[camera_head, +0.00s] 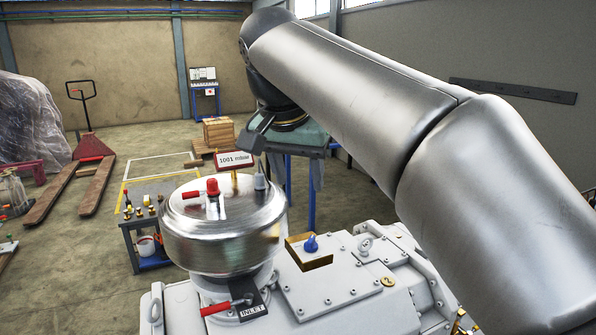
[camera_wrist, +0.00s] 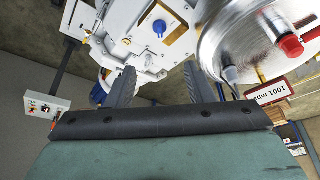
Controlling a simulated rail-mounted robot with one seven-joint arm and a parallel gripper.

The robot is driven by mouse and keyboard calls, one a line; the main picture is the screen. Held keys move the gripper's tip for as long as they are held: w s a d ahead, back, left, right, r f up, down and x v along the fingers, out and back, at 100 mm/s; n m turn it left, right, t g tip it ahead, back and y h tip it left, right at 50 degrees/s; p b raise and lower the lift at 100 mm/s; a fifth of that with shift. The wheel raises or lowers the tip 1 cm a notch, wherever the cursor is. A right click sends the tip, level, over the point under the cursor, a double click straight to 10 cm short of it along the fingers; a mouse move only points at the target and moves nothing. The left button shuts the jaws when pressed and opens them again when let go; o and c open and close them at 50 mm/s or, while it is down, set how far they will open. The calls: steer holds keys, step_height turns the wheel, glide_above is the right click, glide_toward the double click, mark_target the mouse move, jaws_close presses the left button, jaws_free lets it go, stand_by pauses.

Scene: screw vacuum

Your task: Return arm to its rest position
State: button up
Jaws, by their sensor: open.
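My gripper (camera_wrist: 158,86) shows two dark ribbed fingers spread apart in the wrist view, with nothing between them. In the head view my arm reaches from the lower right up to the top centre, then bends down so the gripper hangs behind and above the steel chamber (camera_head: 222,246). The chamber also shows close by at the upper right of the wrist view (camera_wrist: 225,42). The white pump body (camera_head: 345,270) stands in front, with a blue knob (camera_head: 311,243) on top, apart from the fingers.
The chamber lid carries a red-capped valve (camera_head: 212,187), a grey-tipped fitting (camera_head: 260,176) and a sign reading 1001 mbar (camera_head: 234,159). A red lever (camera_head: 216,308) sits by the INLET label. A small tool table (camera_head: 150,262) stands left.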

steer(key=shift+f, duration=0.1)
steer(key=s+d+f+n+g, duration=0.1)
steer(key=s+d+f, duration=0.3)
steer(key=f, duration=0.5)
steer(key=s+d+f+n+g, duration=0.1)
steer(key=s+d+f+n, duration=0.1)
steer(key=d+f, duration=0.6)
steer(key=s+d+f+g, duration=0.1)
steer(key=s+d+f, duration=0.1)
steer(key=s+f, duration=0.5)
steer(key=s+d+f+g+y, duration=0.1)
steer(key=s+d+f, duration=0.1)
steer(key=s+f, duration=0.4)
step_height(320, 180, down, 3)
steer(key=shift+s+d+f+n+y, duration=0.2)
steer(key=shift+s+d+n+y, duration=0.1)
steer(key=shift+s+d+n, duration=0.1)
